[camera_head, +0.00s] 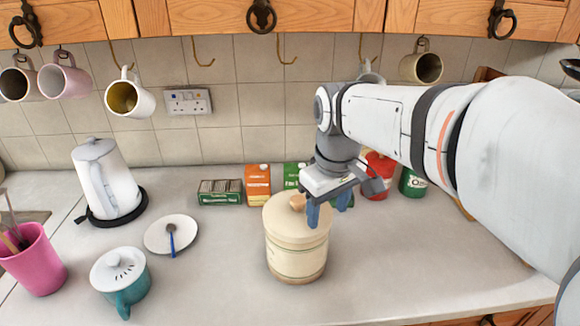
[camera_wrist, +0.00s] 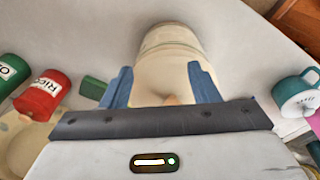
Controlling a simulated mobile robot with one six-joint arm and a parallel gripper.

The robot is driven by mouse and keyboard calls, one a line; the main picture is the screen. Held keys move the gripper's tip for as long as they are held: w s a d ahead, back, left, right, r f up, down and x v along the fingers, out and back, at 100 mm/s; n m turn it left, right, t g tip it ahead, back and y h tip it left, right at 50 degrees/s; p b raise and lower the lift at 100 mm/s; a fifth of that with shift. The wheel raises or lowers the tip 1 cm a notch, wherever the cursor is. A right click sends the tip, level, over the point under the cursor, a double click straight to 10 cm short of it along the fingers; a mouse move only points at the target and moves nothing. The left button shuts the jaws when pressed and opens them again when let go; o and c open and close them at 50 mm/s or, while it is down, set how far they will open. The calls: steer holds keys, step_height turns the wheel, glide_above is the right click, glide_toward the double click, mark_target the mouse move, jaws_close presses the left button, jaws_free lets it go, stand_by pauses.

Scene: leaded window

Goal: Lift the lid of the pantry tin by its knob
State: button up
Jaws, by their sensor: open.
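The pantry tin (camera_head: 297,255) is a cream cylinder with thin bands, standing upright on the counter, with its lid (camera_head: 284,212) on. A tan knob (camera_head: 297,202) sits on top of the lid. My gripper (camera_head: 327,215) is open, its blue fingers pointing down near the right side of the lid, apart from the knob as far as I can tell. In the wrist view the tin (camera_wrist: 170,45) lies beyond the open fingers (camera_wrist: 160,85). The knob (camera_wrist: 173,99) shows between them, partly hidden by the gripper body.
A teal pot (camera_head: 122,285) and a saucer with a blue spoon (camera_head: 165,233) stand left of the tin. A kettle (camera_head: 105,180) and pink holder (camera_head: 35,262) are farther left. Cartons (camera_head: 258,184) and a red canister (camera_head: 379,172) stand behind. Mugs (camera_head: 130,97) hang above.

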mark_target(298, 199)
steer(key=w+a+r+n, duration=0.1)
steer(key=w, duration=0.1)
steer(key=w+a+r+n, duration=0.1)
steer(key=w+a+r, duration=0.1)
steer(key=w+a+r+n+g+p, duration=0.1)
steer(key=w+n, duration=0.1)
steer(key=shift+a+r, duration=0.25)
steer(key=shift+r, duration=0.15)
steer(key=shift+w+a+n, duration=0.1)
steer(key=shift+w+n, duration=0.1)
steer(key=shift+n, duration=0.1)
steer(key=f, duration=0.7)
steer(key=shift+a+f+p, duration=0.2)
steer(key=shift+f+p, duration=0.05)
steer(key=shift+p, duration=0.05)
steer(key=shift+c, duration=0.4)
steer(key=c, duration=1)
